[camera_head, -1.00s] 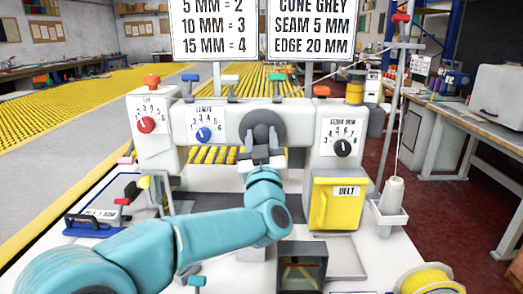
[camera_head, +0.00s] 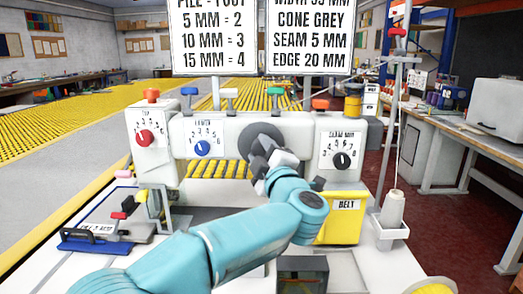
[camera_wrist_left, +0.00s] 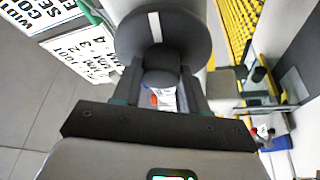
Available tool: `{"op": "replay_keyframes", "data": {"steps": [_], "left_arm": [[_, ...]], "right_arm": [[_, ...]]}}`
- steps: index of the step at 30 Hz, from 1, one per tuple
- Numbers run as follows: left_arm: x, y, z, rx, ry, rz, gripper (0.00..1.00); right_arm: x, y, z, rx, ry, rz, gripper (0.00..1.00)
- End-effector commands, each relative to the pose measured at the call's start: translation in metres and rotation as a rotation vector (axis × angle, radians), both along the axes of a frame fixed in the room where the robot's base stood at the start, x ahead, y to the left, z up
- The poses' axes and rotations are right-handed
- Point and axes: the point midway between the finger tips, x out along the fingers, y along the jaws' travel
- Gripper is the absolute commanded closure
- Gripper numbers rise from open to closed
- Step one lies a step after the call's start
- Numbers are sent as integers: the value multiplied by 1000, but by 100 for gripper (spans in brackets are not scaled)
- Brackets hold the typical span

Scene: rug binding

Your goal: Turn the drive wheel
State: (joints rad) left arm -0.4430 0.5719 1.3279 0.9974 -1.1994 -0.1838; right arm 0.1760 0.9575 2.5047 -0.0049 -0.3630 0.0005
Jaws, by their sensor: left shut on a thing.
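The drive wheel (camera_head: 251,133) is a dark grey disc on the front of the white machine (camera_head: 225,126), in the middle of the head view. In the left wrist view the wheel (camera_wrist_left: 190,32) shows a white mark on its rim and a round dark hub (camera_wrist_left: 160,62). My left gripper (camera_head: 262,150) is at the wheel's front, tilted, with its fingers shut on the hub. In the wrist view the gripper's fingers (camera_wrist_left: 160,88) lie on both sides of the hub. The gripper hides the lower right of the wheel in the head view. My right gripper is not in view.
A red-pointer dial (camera_head: 144,138), a blue-pointer dial (camera_head: 203,147) and a black-pointer dial (camera_head: 340,158) flank the wheel. A yellow belt box (camera_head: 340,222) is close at the lower right. A thread cone (camera_head: 392,210) stands further right. Signs (camera_head: 310,40) stand above.

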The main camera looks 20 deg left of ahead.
Motion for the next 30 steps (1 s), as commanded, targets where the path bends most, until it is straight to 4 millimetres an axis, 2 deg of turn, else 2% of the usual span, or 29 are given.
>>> {"op": "replay_keyframes", "data": {"steps": [15, 30], "left_arm": [[0, 0, 4, -435, -127, 2, 88], [0, 0, 2, -635, -183, 1, 88]], "right_arm": [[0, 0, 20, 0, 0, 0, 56], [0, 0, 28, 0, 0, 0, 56]]}}
